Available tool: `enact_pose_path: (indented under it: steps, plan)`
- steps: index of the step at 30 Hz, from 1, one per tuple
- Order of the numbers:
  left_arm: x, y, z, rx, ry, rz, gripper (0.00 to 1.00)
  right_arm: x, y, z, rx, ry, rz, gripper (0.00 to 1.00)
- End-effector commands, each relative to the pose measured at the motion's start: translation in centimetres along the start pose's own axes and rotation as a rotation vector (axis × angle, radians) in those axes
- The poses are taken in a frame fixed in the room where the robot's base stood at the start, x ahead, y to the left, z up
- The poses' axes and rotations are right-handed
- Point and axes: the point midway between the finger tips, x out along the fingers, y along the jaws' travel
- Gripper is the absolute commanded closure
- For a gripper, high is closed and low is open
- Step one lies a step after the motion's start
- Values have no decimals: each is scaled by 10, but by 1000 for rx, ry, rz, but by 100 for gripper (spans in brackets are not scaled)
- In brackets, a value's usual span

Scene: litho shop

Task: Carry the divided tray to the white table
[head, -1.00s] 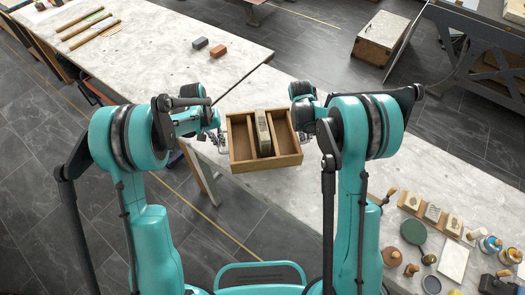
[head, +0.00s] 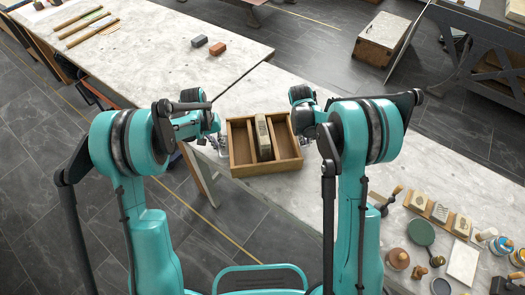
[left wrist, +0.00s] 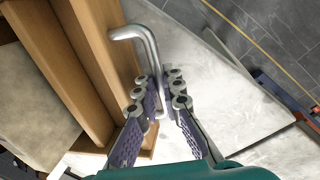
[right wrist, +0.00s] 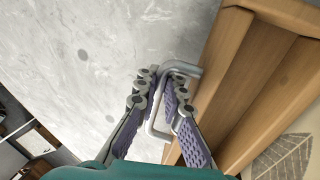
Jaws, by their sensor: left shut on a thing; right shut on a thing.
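The divided tray (head: 240,170) is a brown wooden box with lengthwise dividers, held level in the head view between my two grippers. A pale block with a leaf print (head: 263,138) stands in its middle compartment. My left gripper (left wrist: 163,88) is shut on the metal handle (left wrist: 147,45) at one end of the tray. My right gripper (right wrist: 162,84) is shut on the opposite metal handle (right wrist: 188,70). The tray overlaps the near edge of a pale tabletop (head: 345,140) in the head view; its height above it is unclear.
A second pale tabletop (head: 150,60) adjoins at the left, with two bricks (head: 208,44) and several wooden strips (head: 90,32). Pots, a green round tool (head: 421,232) and stamp blocks (head: 440,211) crowd the lower right.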

Motion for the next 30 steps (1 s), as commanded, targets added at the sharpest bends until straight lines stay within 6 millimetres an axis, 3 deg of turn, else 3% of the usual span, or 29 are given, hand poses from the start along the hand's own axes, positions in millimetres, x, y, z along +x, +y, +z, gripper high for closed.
enact_pose_path:
  steps: [1,4,5,17,30]
  plan:
    - [4,0,0,1,0,2,100,4,-2,0,-1,0,-1,100]
    - [3,0,0,1,0,1,72,2,-1,0,-1,0,-1,72]
    - [2,0,0,1,0,1,72,2,-1,0,-1,0,-1,71]
    - [-3,0,0,0,0,1,72,2,-2,0,-1,0,-2,71]
    - [-66,0,0,-1,0,0,72,2,-2,0,-1,0,-2,71]
